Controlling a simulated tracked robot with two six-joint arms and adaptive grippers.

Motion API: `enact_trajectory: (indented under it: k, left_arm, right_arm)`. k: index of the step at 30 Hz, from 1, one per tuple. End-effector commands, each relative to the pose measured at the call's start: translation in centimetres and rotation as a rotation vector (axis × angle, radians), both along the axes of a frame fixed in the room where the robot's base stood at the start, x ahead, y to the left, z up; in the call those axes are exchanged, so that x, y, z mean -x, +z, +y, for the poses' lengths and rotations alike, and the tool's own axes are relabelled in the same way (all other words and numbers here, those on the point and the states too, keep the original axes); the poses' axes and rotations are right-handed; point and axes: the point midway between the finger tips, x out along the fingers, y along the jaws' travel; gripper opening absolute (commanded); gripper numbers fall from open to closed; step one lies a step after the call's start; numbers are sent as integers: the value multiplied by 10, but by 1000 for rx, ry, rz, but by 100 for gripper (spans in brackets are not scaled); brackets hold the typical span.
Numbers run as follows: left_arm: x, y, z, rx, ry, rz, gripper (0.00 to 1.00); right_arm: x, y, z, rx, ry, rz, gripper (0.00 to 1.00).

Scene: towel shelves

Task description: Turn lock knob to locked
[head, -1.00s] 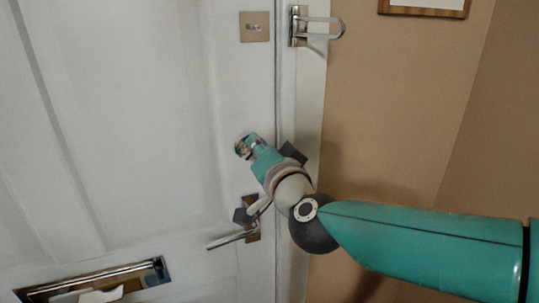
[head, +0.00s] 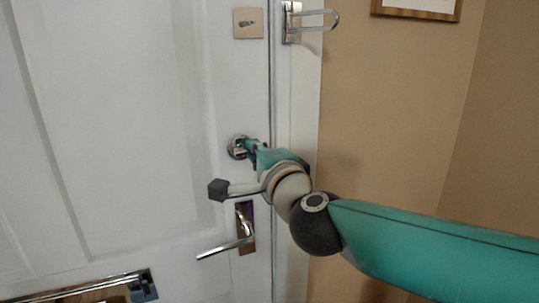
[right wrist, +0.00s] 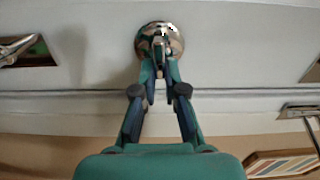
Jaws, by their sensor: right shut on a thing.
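The round metal lock knob (head: 237,147) sits on the white door near its right edge, above the lever handle. My right gripper (head: 253,150) reaches it from the right and is shut on it. In the right wrist view the knob (right wrist: 158,36) is at top centre, with the two fingers of my right gripper (right wrist: 161,72) converging on it. The fingertips partly cover the knob, so its exact turn angle is hard to read. My left gripper is not in view.
The lever handle (head: 228,247) is below my right wrist. A square plate with a small turn piece (head: 248,23) is above the knob, and a metal door guard (head: 310,20) is on the frame. A letter slot (head: 90,289) is at lower left.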

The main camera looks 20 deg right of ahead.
Motion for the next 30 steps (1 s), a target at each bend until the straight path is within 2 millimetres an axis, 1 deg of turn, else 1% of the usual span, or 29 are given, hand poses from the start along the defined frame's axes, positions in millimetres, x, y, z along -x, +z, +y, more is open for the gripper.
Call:
enact_trajectory:
  k: [1,6,17,18,22,23,30]
  left_arm:
    - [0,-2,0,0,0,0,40]
    - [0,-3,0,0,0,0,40]
    - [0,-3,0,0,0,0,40]
    - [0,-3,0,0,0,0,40]
    - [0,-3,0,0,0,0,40]
    - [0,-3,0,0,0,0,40]
    - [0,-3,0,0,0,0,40]
  right_arm:
    - [0,-2,-1,-14,-2,2,0]
    - [0,-2,0,-40,-1,2,0]
    - [0,-1,0,-44,-1,2,0]
    - [0,-1,0,-44,-1,2,12]
    - [0,-1,0,-43,-1,2,34]
    - [0,-1,0,-43,0,1,35]
    - [0,-1,0,-42,0,1,35]
